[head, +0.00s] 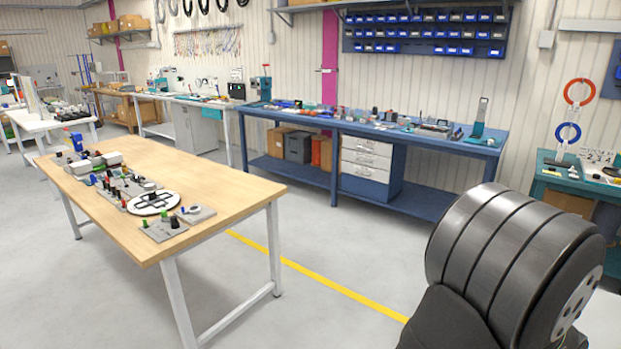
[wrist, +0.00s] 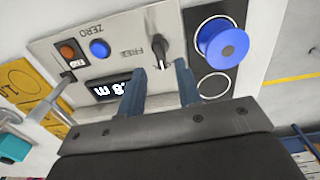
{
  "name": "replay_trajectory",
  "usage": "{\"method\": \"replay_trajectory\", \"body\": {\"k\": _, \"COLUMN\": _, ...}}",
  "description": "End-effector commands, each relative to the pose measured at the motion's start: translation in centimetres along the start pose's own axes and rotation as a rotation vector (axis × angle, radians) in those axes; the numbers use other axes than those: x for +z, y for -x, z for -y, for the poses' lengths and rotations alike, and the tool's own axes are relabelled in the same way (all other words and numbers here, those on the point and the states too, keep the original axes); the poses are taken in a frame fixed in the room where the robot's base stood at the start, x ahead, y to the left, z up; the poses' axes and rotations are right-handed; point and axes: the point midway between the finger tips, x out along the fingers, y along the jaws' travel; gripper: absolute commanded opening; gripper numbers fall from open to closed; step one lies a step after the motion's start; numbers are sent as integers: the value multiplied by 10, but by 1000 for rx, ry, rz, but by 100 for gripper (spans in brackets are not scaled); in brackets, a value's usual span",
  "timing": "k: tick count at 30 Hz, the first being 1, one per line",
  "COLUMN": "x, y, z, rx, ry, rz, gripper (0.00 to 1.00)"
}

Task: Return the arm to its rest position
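My gripper (wrist: 160,84) shows in the wrist view with its two blue-grey fingers apart and nothing between them. It points at a grey panel (wrist: 125,50). A black lever knob (wrist: 162,50) stands on the panel just beyond the gap between the fingertips, with no clear contact. In the head view, a large dark ribbed part of my own arm fills the lower right. My gripper is not visible there.
In the head view, a wooden table (head: 225,190) holds several small devices. Open floor (head: 330,240) separates it from a blue workbench (head: 400,135).

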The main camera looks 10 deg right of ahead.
Motion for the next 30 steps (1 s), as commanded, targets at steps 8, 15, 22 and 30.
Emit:
{"method": "replay_trajectory", "body": {"k": 8, "x": 1, "y": -53, "z": 0, "rx": -2, "ry": 0, "rz": 5, "gripper": 31}}
{"method": "replay_trajectory", "body": {"k": 15, "x": 0, "y": -54, "z": 0, "rx": 0, "ry": -177, "rz": 0, "gripper": 31}}
{"method": "replay_trajectory", "body": {"k": 22, "x": 0, "y": -54, "z": 0, "rx": 0, "ry": -360, "rz": 0, "gripper": 31}}
{"method": "replay_trajectory", "body": {"k": 30, "x": 0, "y": -54, "z": 0, "rx": 0, "ry": -512, "rz": 0, "gripper": 31}}
